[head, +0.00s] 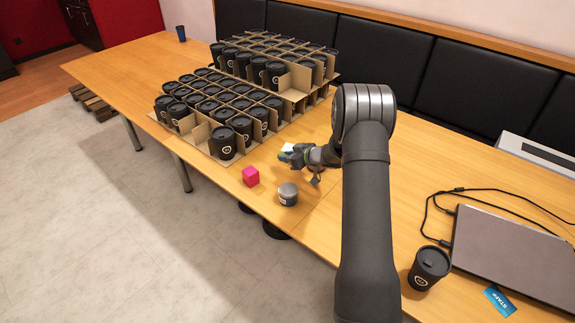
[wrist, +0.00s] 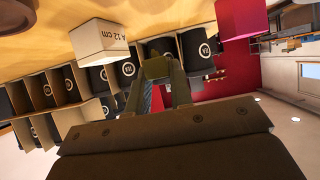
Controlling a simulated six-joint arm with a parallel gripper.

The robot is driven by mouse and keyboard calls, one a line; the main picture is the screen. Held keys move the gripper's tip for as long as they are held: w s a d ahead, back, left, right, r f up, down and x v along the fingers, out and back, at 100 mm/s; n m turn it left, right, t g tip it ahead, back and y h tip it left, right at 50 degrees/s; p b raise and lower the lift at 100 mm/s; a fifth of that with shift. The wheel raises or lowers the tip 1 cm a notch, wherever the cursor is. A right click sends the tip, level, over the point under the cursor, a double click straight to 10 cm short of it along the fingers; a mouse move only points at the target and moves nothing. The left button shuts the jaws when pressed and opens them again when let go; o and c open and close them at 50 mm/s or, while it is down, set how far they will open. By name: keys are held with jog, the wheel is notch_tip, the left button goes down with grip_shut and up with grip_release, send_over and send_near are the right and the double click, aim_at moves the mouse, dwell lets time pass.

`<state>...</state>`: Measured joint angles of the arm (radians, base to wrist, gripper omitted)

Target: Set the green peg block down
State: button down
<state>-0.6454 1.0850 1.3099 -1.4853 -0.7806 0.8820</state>
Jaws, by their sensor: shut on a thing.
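My gripper (head: 294,156) is over the table, just right of the cup trays in the head view. In the wrist view its two fingers (wrist: 157,76) are closed on a small olive-green block, the green peg block (wrist: 155,67). In the head view a small greenish patch of the block (head: 284,156) shows at the fingertips, mostly hidden. The wrist view is turned over, with the table at the top. I cannot tell whether the block touches the table.
A pink cube (head: 251,176) and a grey round container (head: 288,194) stand near the table's front edge. A white block (head: 288,147) marked "A 12 cm" (wrist: 98,40) is close to the gripper. Cardboard trays of black cups (head: 226,142) stand left. A laptop (head: 515,250) lies right.

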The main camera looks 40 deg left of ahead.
aim_at(287, 174)
jog(key=shift+f, duration=2)
jog(key=shift+f, duration=0.1)
jog(key=shift+f, duration=0.4)
jog(key=shift+f, duration=0.1)
jog(key=c, duration=1.3)
grip_release()
jog(key=shift+r, duration=0.2)
jog(key=v, duration=1.2)
jog(key=shift+r, duration=0.4)
